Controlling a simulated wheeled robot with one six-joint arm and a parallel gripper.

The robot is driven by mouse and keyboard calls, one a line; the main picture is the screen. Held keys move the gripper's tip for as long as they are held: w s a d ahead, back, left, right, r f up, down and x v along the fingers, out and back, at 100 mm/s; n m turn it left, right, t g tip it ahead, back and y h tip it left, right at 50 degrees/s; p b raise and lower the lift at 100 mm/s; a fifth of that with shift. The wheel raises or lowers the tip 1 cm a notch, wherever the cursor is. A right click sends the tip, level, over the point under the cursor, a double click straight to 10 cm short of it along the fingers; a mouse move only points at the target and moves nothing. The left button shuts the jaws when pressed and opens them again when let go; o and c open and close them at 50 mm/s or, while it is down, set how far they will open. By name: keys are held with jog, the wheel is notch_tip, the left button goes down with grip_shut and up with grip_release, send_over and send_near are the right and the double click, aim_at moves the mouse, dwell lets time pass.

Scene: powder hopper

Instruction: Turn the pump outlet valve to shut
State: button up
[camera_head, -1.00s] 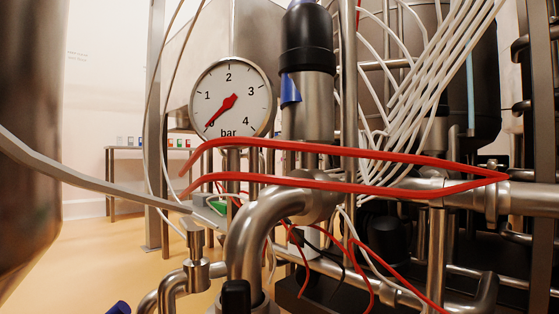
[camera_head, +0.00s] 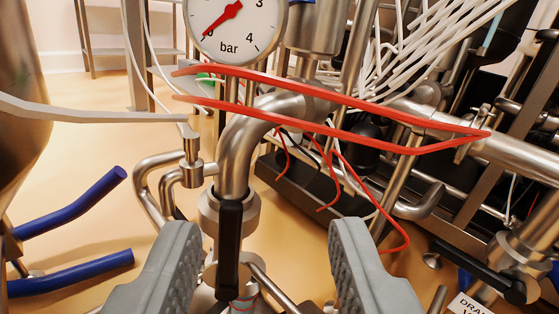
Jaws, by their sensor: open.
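A black lever handle (camera_head: 230,245) hangs below the steel pipe elbow (camera_head: 240,140), at a collar on the pipe. It looks like the pump outlet valve's handle, but no label on it can be read. It runs nearly upright in the picture, along the pipe. My gripper (camera_head: 264,228) is open, its two grey jaws at the lower left and lower middle. The handle shows between the jaws, closer to the left one. No contact shows, and I cannot tell the depth between jaws and handle. The valve body below is partly cut off by the frame.
A red looped tube (camera_head: 330,98) crosses above the elbow. A pressure gauge (camera_head: 235,25) stands above. Two blue handles (camera_head: 75,205) stick out at left. Another black-handled valve (camera_head: 480,270) with a partly cut "DRA" label (camera_head: 470,304) is at lower right. Dense pipework fills the right.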

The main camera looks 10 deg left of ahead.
jog(key=shift+r, duration=0.4)
jog(key=s+a+r+m+t+h, duration=0.15)
jog(key=s+r, duration=0.25)
jog(key=r, duration=0.9)
jog(key=s+a+r+m+g+h, duration=0.1)
jog(key=s+r+h, duration=0.25)
jog(key=r, duration=0.95)
jog(key=s+a+r+m, duration=0.1)
jog(key=s+r, duration=0.6)
jog(key=s, duration=0.4)
jog(key=s+a+r+m, duration=0.1)
jog(key=s+a+r, duration=0.1)
jog(key=s+r, duration=0.5)
jog(key=s, duration=0.5)
jog(key=shift+a, duration=0.3)
jog(key=shift+m, duration=0.25)
